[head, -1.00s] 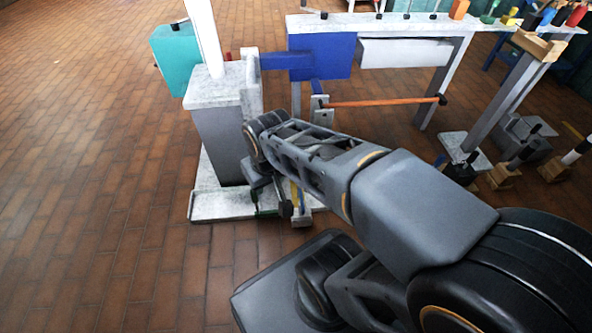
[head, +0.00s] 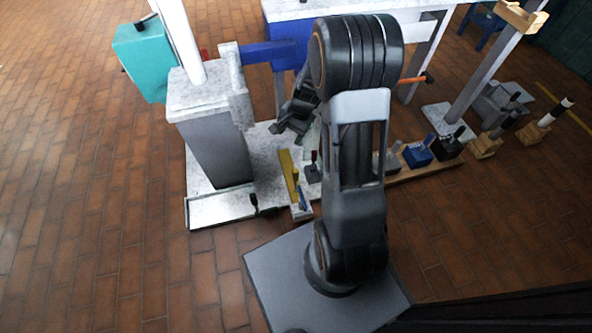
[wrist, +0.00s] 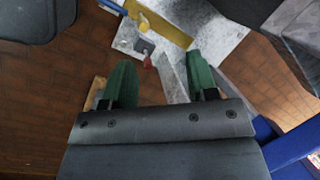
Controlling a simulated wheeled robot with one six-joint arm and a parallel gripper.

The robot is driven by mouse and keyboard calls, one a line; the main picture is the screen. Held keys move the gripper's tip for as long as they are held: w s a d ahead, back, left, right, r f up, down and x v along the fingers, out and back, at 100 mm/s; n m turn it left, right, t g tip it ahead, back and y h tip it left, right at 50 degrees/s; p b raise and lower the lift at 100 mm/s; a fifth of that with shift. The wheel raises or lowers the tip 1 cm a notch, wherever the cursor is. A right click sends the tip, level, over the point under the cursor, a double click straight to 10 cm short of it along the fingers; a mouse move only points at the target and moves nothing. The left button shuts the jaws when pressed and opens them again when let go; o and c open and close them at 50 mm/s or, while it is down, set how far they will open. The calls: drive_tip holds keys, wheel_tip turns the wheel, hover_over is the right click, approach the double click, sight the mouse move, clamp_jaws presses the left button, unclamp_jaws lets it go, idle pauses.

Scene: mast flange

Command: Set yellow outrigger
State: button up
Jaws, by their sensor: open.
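The yellow outrigger (head: 288,175) is a flat yellow bar at the front edge of the pale base plate (head: 222,208), right of the grey pedestal. In the wrist view a yellow bar (wrist: 168,25), apparently the same one, lies beyond my fingertips. My gripper (head: 288,128) hangs above and behind the bar in the head view, beside the pedestal, apart from the bar. The wrist view shows its two green fingers (wrist: 162,75) spread, with nothing held between them.
The grey pedestal (head: 215,145) with a white mast stands left of my gripper. A blue arm (head: 268,52) extends from its flange. A small dark block with a red-topped handle (head: 313,170) stands right of the yellow bar. Several handled blocks line a wooden strip at right.

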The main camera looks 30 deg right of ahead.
drive_tip(key=w+d+f+m+p, duration=0.1)
drive_tip(key=d+f+m, duration=0.3)
drive_tip(key=f, duration=0.3)
drive_tip(key=m+y+p, duration=0.1)
drive_tip(key=m+p, duration=0.1)
drive_tip(key=m, duration=0.3)
approach(296, 174)
drive_tip(key=b+x, duration=0.1)
drive_tip(key=x, duration=0.2)
drive_tip(key=d+b+x, duration=0.1)
drive_tip(key=b+x, duration=0.1)
drive_tip(key=x, duration=0.2)
drive_tip(key=w+b+x, duration=0.1)
drive_tip(key=x, duration=0.2)
drive_tip(key=shift+f+b, duration=0.35)
drive_tip(key=shift+f, duration=0.15)
drive_tip(key=shift+x, duration=0.75)
drive_tip(key=shift+w, duration=0.1)
clamp_jaws()
